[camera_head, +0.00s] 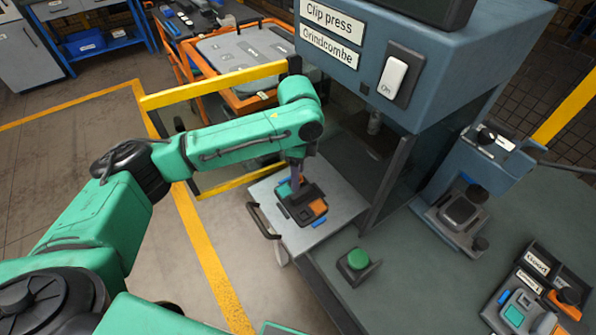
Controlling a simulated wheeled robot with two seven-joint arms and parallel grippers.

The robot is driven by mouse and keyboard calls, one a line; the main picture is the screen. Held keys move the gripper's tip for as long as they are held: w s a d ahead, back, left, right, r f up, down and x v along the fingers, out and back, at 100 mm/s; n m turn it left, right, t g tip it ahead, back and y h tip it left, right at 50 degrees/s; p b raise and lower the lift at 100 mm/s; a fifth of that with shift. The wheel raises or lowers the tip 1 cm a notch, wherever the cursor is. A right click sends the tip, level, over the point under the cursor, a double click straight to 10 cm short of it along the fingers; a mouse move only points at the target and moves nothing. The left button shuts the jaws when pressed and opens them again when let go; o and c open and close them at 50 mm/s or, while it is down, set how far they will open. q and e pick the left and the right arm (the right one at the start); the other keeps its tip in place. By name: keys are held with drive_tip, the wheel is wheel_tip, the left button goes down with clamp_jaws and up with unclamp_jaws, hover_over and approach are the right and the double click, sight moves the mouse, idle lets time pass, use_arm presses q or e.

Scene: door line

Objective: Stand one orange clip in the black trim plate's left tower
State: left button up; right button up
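A small black trim plate (290,211) lies on the light grey pull-out tray (338,205) of the clip press. Which parts are the towers is not clear. My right gripper is not in view.
The blue clip press (440,75) with an "On" switch stands behind and right of the tray. A green button (358,259) sits on the bench. Small fixtures and a labelled black holder (538,262) are at right. A yellow rail (215,85) stands behind my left arm.

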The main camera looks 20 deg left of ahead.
use_arm(q)
drive_tip(key=shift+r, duration=0.1)
wheel_tip(320, 180, up, 14)
drive_tip(key=shift+r, duration=0.2)
